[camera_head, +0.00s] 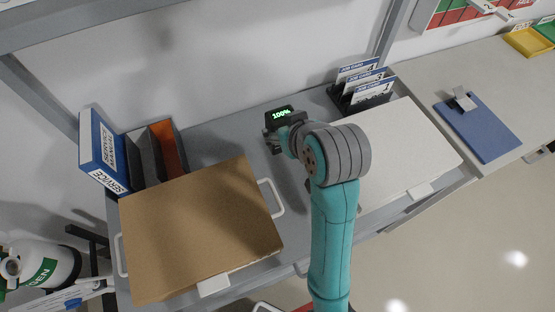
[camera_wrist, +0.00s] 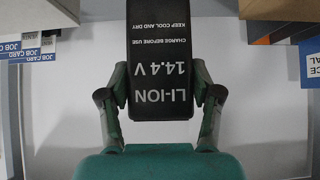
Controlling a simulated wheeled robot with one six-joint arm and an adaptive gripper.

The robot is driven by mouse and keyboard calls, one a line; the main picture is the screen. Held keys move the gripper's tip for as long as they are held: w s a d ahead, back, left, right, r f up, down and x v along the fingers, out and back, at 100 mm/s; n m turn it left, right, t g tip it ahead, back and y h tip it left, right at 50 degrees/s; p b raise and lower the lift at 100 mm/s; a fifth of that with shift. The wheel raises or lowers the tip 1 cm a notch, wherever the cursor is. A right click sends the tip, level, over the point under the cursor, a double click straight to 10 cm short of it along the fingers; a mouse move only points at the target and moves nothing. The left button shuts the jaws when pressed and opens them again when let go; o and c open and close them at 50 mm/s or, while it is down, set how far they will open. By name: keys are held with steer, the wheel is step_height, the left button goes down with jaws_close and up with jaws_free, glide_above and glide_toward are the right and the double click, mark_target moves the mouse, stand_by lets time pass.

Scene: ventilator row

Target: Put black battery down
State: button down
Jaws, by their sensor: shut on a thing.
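The black battery (camera_wrist: 160,70) fills the middle of the wrist view, with white text reading LI-ION 14.4 V. My gripper (camera_wrist: 160,105) is shut on it, one finger on each side. In the head view the battery (camera_head: 281,116) shows a green 100% display on its upper end. There my gripper (camera_head: 275,140) is partly hidden by my own wrist. The battery is over the grey bench (camera_head: 220,137) near its back, between the brown box and the white box. I cannot tell whether it touches the bench.
A brown-topped box (camera_head: 200,230) with white handles stands left, and a white box (camera_head: 405,150) right. A service manual binder (camera_head: 100,150) stands at the back left. A rack of job cards (camera_head: 362,85) stands at the back right. A blue clipboard (camera_head: 478,127) lies further right.

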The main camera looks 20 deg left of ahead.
steer(key=shift+a+f, duration=0.1)
steer(key=shift+f, duration=0.75)
steer(key=shift+w+f, duration=0.1)
steer(key=shift+f, duration=4.7)
steer(key=shift+f, duration=0.1)
steer(key=shift+c, duration=1.1)
jaws_free()
steer(key=shift+f, duration=0.1)
